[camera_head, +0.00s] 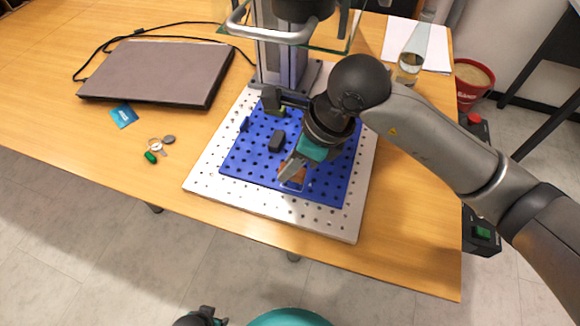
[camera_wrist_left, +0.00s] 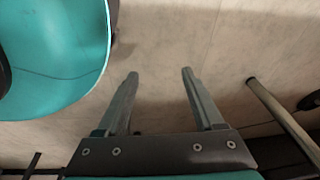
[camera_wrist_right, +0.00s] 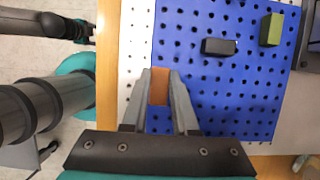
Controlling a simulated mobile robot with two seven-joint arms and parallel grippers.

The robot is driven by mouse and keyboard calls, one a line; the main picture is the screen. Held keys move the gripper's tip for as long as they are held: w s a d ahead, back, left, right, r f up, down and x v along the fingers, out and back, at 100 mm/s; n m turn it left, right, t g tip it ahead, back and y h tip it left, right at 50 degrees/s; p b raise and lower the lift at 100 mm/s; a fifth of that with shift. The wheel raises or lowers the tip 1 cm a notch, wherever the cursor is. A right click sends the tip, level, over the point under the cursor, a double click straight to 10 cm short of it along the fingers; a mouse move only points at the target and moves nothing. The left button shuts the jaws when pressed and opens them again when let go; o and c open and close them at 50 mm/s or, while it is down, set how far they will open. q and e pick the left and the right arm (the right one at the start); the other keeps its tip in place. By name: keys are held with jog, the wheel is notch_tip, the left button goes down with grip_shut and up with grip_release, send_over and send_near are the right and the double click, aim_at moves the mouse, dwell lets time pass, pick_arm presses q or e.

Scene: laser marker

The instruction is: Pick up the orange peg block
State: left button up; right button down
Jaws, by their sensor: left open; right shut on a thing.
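The orange peg block (camera_wrist_right: 159,86) is between the fingers of my right gripper (camera_wrist_right: 160,76), which is shut on it. In the head view the orange block (camera_head: 295,174) shows only partly, behind the fingers of the right gripper (camera_head: 290,178), over the front part of the blue pegboard (camera_head: 237,162). I cannot tell whether the block touches the board. My left gripper (camera_wrist_left: 158,75) is open and empty above the floor, away from the table.
A black block (camera_head: 277,141) and an olive-green block (camera_wrist_right: 272,29) stand on the pegboard. The board lies on a perforated metal plate (camera_head: 208,171) under the marker's column (camera_head: 280,62). A laptop (camera_head: 160,72), blue card (camera_head: 123,115) and keys (camera_head: 156,145) lie to the left.

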pick_arm(q)
jog(key=shift+s+a+f, duration=0.2)
jog(key=shift+s+a, duration=0.25)
jog(key=shift+s, duration=0.25)
pick_arm(e)
jog(key=s+d, duration=0.2)
jog(key=d, duration=0.3)
jog(key=s+d, duration=0.1)
jog(key=d, duration=0.5)
jog(key=s+d, duration=0.2)
jog(key=d, duration=0.4)
jog(key=shift+s+d, duration=0.1)
jog(key=shift+s, duration=0.2)
pick_arm(q)
jog(key=shift+p, duration=0.3)
